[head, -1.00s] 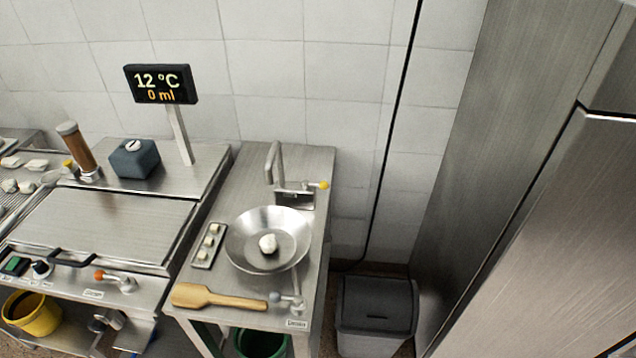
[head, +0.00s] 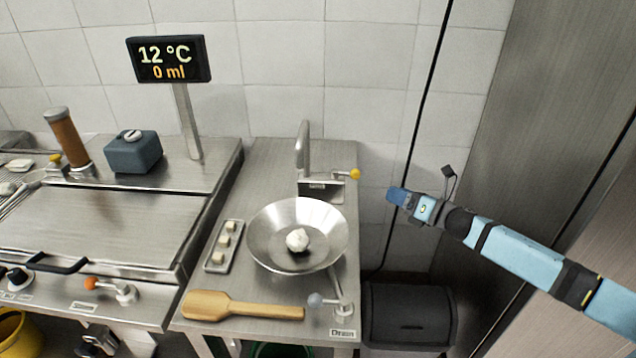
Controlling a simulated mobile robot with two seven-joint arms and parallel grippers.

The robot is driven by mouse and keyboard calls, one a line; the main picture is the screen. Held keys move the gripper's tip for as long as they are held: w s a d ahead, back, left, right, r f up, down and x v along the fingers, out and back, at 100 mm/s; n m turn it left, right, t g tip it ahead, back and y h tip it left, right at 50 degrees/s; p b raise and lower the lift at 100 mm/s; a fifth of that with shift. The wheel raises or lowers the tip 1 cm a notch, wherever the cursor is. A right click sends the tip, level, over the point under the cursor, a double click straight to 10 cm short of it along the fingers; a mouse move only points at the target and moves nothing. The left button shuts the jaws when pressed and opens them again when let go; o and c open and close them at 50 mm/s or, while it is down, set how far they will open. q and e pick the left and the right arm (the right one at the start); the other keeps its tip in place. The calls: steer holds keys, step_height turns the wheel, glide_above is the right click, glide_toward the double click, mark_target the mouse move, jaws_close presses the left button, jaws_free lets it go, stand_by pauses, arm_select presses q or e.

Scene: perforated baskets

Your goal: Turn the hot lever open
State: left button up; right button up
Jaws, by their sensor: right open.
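A faucet (head: 303,148) stands at the back of the steel counter, behind a wide metal bowl (head: 268,225). A lever with a yellow knob (head: 354,174) sticks out to the right at its base. I cannot read a "hot" mark on any lever. My right gripper (head: 396,196) reaches in from the right. It is open and empty, a little right of and below the yellow knob in the picture, apart from it. My left gripper is not in view.
A grey-knobbed lever (head: 316,300) sits by the "Drain" label at the counter's front. An orange-knobbed lever (head: 90,283) is on the left appliance. A wooden spatula (head: 245,308) lies in front of the bowl. A display (head: 168,60) reads 12 °C, 0 ml. A dark bin (head: 410,305) stands right.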

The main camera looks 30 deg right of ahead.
mark_target(355, 172)
steer(key=p+x, duration=0.1)
steer(key=x, duration=1.2)
steer(key=shift+w, duration=0.25)
steer(key=shift+r, duration=0.1)
jaws_close()
steer(key=shift+s, duration=0.1)
